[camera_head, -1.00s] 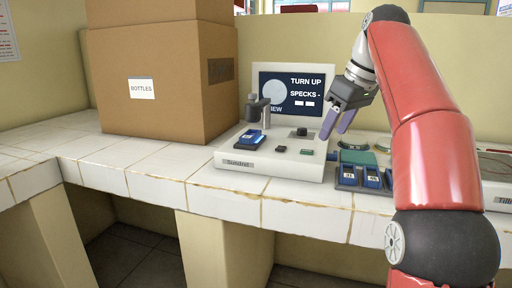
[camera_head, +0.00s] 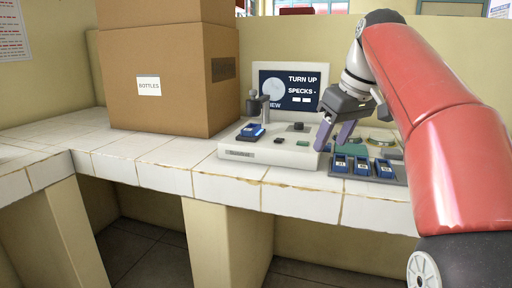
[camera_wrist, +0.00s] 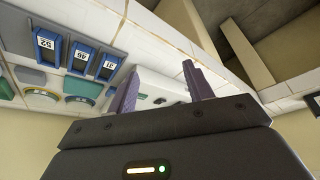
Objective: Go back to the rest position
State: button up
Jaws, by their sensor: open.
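My gripper (camera_head: 335,134) is open and empty, with two purple fingers pointing down, above the counter between the white instrument and the rack of blue holders. In the wrist view my gripper (camera_wrist: 160,88) shows its two fingers spread apart with nothing between them. My red arm reaches in from the right side of the head view and hides part of the counter there.
A white instrument (camera_head: 240,154) with a screen (camera_head: 288,88) stands on the tiled counter (camera_head: 225,188), a blue piece (camera_head: 251,130) on it. Beside it is a rack with numbered blue holders (camera_head: 362,166). A large cardboard box (camera_head: 160,85) stands left. The counter's front left is clear.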

jog(key=s+f+m+t+h, duration=0.1)
jog(key=s+f+m, duration=0.5)
jog(key=s+f, duration=1.7)
notch_tip(320, 180, down, 3)
jog(key=shift+s+f+t+h, duration=0.25)
jog(key=shift+t+h, duration=0.15)
jog(key=shift+h, duration=0.3)
jog(key=shift+a+r, duration=0.1)
